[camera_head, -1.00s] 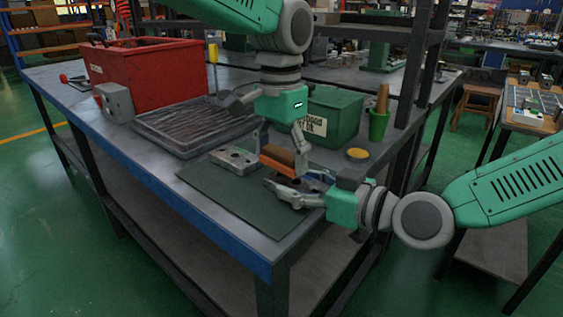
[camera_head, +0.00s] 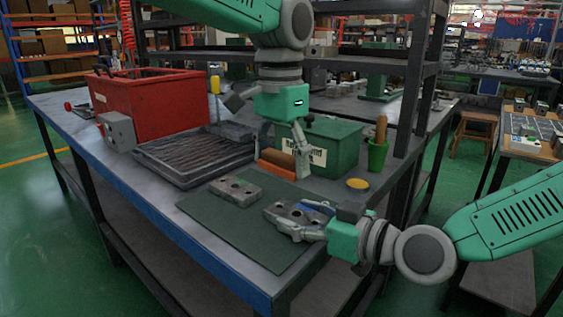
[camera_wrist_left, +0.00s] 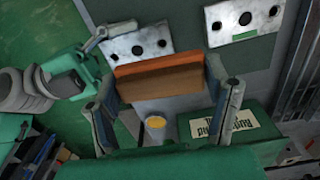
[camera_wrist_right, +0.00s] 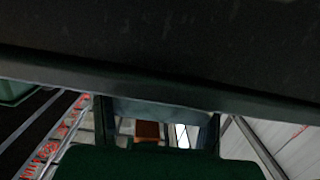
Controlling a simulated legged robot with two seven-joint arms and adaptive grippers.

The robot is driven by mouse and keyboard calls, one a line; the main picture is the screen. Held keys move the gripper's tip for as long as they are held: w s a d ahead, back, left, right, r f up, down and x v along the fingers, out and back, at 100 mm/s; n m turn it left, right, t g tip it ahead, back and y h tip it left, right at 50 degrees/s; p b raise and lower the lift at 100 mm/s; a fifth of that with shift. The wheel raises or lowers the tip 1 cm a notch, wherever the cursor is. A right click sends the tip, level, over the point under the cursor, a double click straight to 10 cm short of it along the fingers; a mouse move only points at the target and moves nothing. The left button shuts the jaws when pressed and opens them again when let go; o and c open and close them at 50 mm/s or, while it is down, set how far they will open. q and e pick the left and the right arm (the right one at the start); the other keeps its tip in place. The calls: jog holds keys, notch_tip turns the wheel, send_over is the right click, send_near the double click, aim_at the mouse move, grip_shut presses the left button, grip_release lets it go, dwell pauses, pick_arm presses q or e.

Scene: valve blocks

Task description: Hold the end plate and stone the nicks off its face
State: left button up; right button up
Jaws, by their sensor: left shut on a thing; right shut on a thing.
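The end plate (camera_head: 284,212) is a grey metal block with dark holes. My right gripper (camera_head: 312,223) is shut on its near right edge, above the green mat (camera_head: 225,222). The plate's holed face shows in the left wrist view (camera_wrist_left: 137,43), partly hidden by the stone. My left gripper (camera_head: 284,163) is shut on the stone (camera_head: 277,160), a brown and orange bar. The stone is behind and above the plate, apart from it in the head view. The left wrist view shows the stone (camera_wrist_left: 160,79) between both fingers.
A second holed plate (camera_head: 236,190) lies on the mat. A ribbed tray (camera_head: 195,158), red toolbox (camera_head: 150,95) and grey block (camera_head: 118,130) stand left. A green box (camera_head: 335,150), green cup (camera_head: 377,155) and yellow disc (camera_head: 357,184) stand behind. The mat's front is clear.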

jog(key=o, duration=1.5)
